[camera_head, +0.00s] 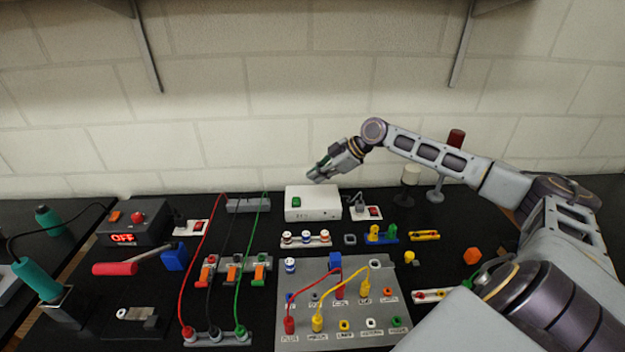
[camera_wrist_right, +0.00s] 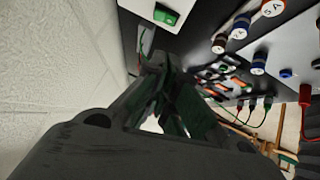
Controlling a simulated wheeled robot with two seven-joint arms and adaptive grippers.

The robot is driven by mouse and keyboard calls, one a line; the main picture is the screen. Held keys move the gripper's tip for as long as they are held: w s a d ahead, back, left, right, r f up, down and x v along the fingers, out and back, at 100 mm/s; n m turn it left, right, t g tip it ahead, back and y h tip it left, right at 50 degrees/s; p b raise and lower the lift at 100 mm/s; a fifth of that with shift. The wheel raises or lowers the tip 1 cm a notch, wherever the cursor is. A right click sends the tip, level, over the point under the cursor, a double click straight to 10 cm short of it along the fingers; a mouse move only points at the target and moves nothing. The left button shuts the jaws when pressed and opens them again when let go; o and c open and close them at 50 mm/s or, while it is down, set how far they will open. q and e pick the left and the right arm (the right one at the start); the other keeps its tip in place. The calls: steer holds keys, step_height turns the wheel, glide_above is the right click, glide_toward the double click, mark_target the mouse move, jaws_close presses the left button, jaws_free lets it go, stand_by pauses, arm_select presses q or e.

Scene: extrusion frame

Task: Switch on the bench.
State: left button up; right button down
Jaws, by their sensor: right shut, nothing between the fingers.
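A dark box (camera_head: 150,222) at the left back shows a lit red "OFF" display (camera_head: 122,238), an orange switch (camera_head: 114,216) and a red knob (camera_head: 138,218). A white box (camera_head: 326,204) at the back middle has a green rocker switch (camera_head: 296,202); the switch also shows in the right wrist view (camera_wrist_right: 166,14). A red switch (camera_head: 198,226) sits on a white plate beside the dark box, another red switch (camera_head: 374,212) right of the white box. My right gripper (camera_head: 318,174) is shut and empty, above the white box and apart from it. My left gripper is out of view.
A grey panel (camera_head: 290,340) with coloured sockets and plugged leads lies in front. Red, black and green cables arch over the middle. A lamp-like stand (camera_head: 436,194) is at the back right.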

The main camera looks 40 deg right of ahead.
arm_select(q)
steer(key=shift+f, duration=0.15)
arm_select(e)
steer(key=shift+s+d+r, duration=0.15)
steer(key=shift+s+r, duration=0.1)
steer(key=shift+r, duration=0.05)
steer(key=shift+r, duration=0.1)
arm_select(q)
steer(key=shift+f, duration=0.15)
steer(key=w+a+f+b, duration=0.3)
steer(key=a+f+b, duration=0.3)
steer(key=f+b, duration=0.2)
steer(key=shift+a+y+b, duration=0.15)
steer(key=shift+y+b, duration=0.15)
steer(key=shift+b, duration=0.05)
arm_select(e)
steer(key=shift+w+d+r, duration=0.15)
steer(key=shift+w+d, duration=0.15)
steer(key=shift+w, duration=0.2)
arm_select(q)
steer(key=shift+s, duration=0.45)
